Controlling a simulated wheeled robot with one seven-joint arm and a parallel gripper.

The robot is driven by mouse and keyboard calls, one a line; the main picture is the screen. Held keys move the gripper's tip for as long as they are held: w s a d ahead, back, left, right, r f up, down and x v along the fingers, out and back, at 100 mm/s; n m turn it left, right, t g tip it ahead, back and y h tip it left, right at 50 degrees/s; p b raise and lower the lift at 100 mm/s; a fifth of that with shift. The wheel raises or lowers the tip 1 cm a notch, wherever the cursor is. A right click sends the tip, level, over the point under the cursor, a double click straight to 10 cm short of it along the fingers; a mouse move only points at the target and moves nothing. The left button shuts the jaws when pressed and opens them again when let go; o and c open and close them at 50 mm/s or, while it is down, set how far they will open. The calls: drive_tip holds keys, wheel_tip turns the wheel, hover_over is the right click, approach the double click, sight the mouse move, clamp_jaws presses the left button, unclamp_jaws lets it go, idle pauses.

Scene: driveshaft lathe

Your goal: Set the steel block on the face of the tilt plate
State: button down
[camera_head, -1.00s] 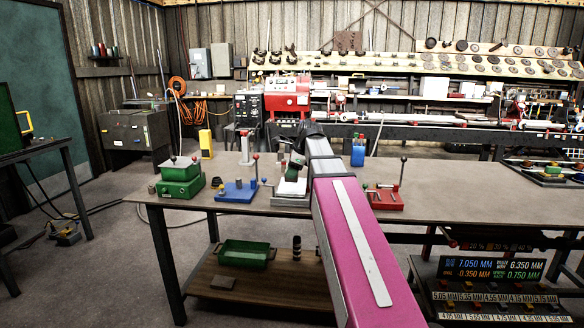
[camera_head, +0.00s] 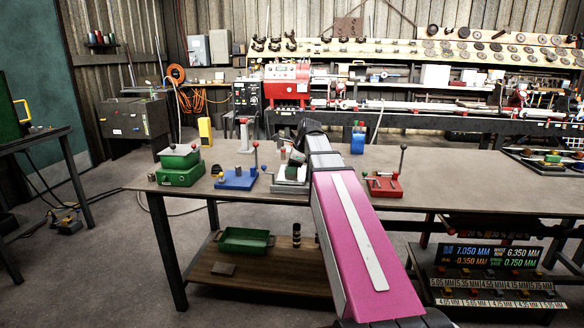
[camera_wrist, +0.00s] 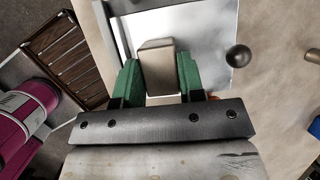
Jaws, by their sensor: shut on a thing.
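My gripper (camera_wrist: 158,78) has two green fingers shut on the steel block (camera_wrist: 157,62), a squarish grey-tan block. The wrist view looks down past it onto the bright, pale face of the tilt plate (camera_wrist: 205,30). The block appears over the near part of that face; I cannot tell whether they touch. In the head view my gripper (camera_head: 297,158) is at the tilt plate (camera_head: 290,188), a grey fixture near the table's front edge. My arm and gripper hide much of the plate, and the block is not clear there.
A blue fixture (camera_head: 236,181) and green boxes (camera_head: 180,173) stand left of the plate. A red fixture (camera_head: 384,186) with an upright lever stands right. A dark ball knob (camera_wrist: 238,56) is close beside the plate.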

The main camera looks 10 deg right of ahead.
drive_tip(key=c, duration=0.6)
unclamp_jaws()
drive_tip(key=shift+c, duration=0.2)
drive_tip(key=v, duration=1)
drive_tip(key=shift+r, duration=0.35)
drive_tip(key=shift+s+d, duration=0.15)
drive_tip(key=shift+s, duration=0.05)
